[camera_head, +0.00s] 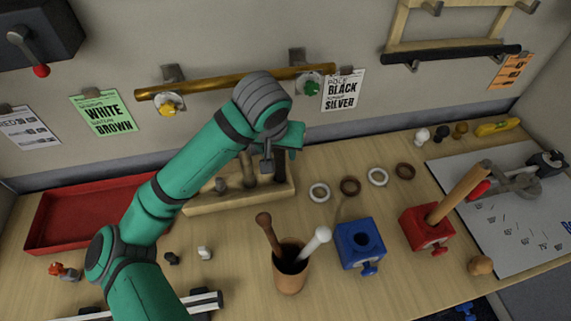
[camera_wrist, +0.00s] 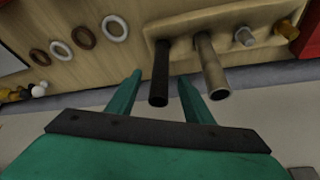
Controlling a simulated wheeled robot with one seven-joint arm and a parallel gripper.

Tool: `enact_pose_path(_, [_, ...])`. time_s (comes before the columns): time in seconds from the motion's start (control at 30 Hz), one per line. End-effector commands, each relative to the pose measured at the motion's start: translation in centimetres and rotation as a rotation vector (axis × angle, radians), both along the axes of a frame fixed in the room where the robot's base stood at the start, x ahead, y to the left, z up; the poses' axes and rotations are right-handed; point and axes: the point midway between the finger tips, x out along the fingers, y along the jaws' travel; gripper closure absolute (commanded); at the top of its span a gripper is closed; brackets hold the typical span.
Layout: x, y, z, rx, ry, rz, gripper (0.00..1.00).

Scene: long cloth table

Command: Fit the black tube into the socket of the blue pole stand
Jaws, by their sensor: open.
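The blue pole stand (camera_head: 350,259) stands on the table right of the brown cup, its round socket facing up and empty. In the wrist view a black tube (camera_wrist: 160,75) stands in the wooden rack, with its open end towards the camera. My gripper (camera_wrist: 161,78) is open, with one green finger on each side of the black tube; I cannot tell whether they touch it. In the head view my gripper (camera_head: 288,145) is over the right part of the rack (camera_head: 225,204), and my arm partly hides the rack.
A greyish tube (camera_wrist: 210,65) stands close beside the black tube. Several rings (camera_head: 350,186) lie right of the rack. The cup (camera_head: 291,277) with two sticks and the red stand (camera_head: 425,228) with a wooden pole flank the blue stand. A red tray (camera_head: 60,215) is left.

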Motion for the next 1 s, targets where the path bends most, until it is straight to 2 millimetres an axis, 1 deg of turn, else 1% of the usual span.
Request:
enact_pose_path(0.03, [0.3,0.0,-0.7,-0.001,0.002,0.001,0.53])
enact_pose_path(0.1, [0.5,0.0,-1.5,0.0,0.002,0.001,0.53])
enact_pose_path(0.37, [1.1,-0.1,-3.1,-0.001,0.0,0.001,0.53])
enact_pose_path(0.6, [2.1,-0.2,-6.2,-0.001,0.001,0.002,0.53])
enact_pose_path(0.7, [2.5,-0.2,-7.0,-0.001,0.0,0.002,0.53])
enact_pose_path(0.97, [2.6,-0.3,-7.2,-0.001,-0.001,0.001,0.53])
enact_pose_path(1.0, [2.6,-0.3,-7.2,-0.001,-0.001,0.001,0.58])
